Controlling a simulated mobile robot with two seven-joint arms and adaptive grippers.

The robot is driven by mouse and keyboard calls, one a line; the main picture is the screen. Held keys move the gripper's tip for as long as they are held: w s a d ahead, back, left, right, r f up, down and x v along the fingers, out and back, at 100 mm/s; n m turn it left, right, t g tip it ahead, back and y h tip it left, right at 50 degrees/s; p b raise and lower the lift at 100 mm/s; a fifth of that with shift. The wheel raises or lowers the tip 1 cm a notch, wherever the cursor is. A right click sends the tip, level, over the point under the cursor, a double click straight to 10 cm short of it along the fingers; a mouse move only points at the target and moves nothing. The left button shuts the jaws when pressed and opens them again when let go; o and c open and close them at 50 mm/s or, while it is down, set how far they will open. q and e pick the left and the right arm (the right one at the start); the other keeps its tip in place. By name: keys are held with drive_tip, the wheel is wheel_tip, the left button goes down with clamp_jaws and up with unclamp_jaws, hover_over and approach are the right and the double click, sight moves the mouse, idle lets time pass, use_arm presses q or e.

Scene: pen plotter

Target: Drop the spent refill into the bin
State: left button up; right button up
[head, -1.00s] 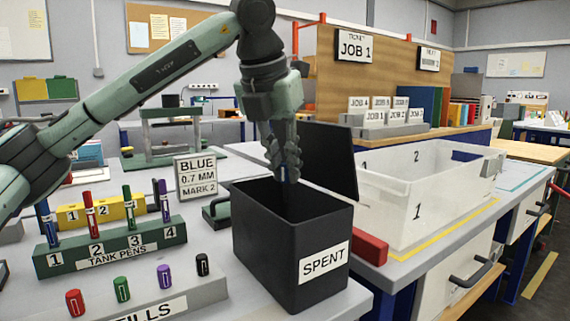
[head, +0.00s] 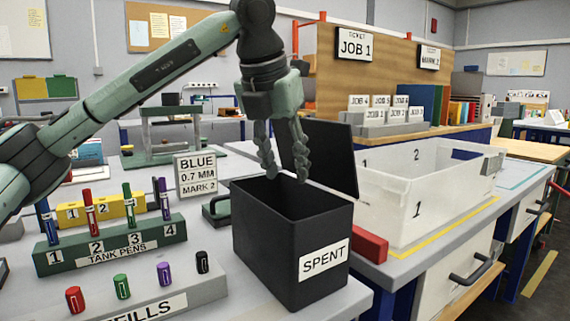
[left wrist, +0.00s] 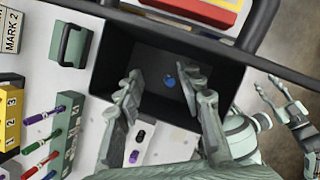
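The black bin (head: 270,245) marked SPENT stands at the bench edge, its lid (head: 325,160) tilted open. My left gripper (head: 283,178) is above its mouth, fingers spread and empty; it also shows open in the left wrist view (left wrist: 160,100). The blue spent refill (left wrist: 169,81) shows between the fingertips, seen against the bin's dark inside, apart from both fingers. I cannot tell whether it is falling or lying on the bin floor. The head view does not show it. My right gripper (left wrist: 283,100) appears at the right of the left wrist view, fingers apart, away from the bin.
A green rack (head: 110,247) of tank pens and a refill block (head: 150,300) stand left of the bin. A sign reading BLUE 0.7 MM MARK 2 (head: 197,175) stands behind. A red block (head: 370,246) and a clear tray (head: 400,215) are to the right.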

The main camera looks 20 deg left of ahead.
use_arm(q)
drive_tip(key=v, duration=1.2)
